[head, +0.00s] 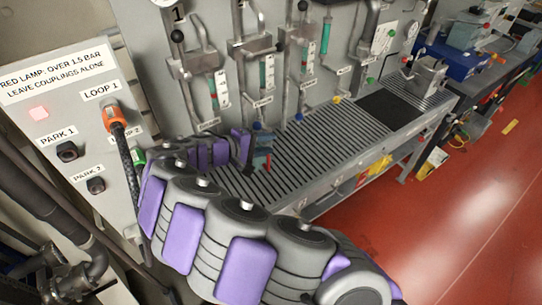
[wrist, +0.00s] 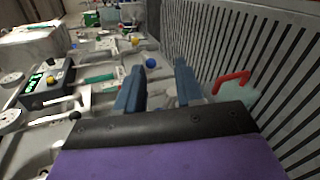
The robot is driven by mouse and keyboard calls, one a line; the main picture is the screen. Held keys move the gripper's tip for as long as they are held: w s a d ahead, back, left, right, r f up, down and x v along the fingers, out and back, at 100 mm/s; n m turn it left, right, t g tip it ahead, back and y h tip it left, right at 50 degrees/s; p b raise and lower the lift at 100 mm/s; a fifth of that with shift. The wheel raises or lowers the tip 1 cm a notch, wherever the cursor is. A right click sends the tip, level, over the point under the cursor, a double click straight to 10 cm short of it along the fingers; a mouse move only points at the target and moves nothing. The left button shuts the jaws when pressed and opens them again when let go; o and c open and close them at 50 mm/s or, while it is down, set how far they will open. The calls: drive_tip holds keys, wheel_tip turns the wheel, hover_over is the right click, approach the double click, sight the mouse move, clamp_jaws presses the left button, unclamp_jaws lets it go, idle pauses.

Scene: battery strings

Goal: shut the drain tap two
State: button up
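My gripper (wrist: 158,88) shows in the wrist view with two blue fingers spread apart and nothing between them. In the head view my gripper (head: 257,158) is low in front of the pipe columns, over the near part of the slatted bench. A blue round knob (wrist: 151,62) appears beyond the gap between the fingers, apart from them. In the head view blue knobs (head: 257,126) and (head: 299,117) sit at the feet of neighbouring columns. The small labels are unreadable, so I cannot tell which knob is drain tap two, nor its position.
A red-handled item (wrist: 231,82) lies on the slatted bench (head: 315,140), close beside the gripper. A yellow knob (head: 336,100) sits farther along.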

drive_tip(key=s+d, duration=0.1)
drive_tip(key=s, duration=0.5)
drive_tip(key=shift+d+r+p, duration=0.35)
